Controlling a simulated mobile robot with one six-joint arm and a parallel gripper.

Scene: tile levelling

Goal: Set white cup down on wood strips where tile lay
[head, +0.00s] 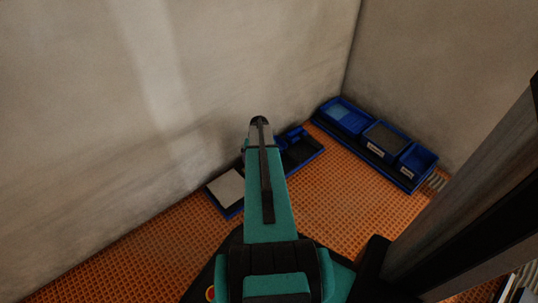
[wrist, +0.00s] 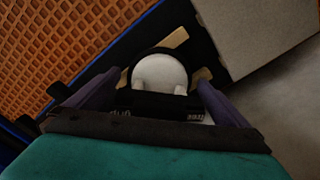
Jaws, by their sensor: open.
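The white cup (wrist: 159,68) is in the middle of the wrist view, with its round white face toward the camera. Pale wood strips (wrist: 175,38) show around it on a dark tray bed, and the cup covers part of them. My gripper (wrist: 157,86) is open, with one purple finger on each side of the cup and visible room between. Whether the cup rests fully on the strips cannot be told. In the head view my arm hides the cup and the gripper.
A grey tile (wrist: 255,35) lies beside the strips; a pale tile (head: 227,187) shows left of my arm in the head view. Blue bins (head: 345,115) stand at right along the wall. Orange grid floor (head: 130,255) is open at left. Walls stand close behind.

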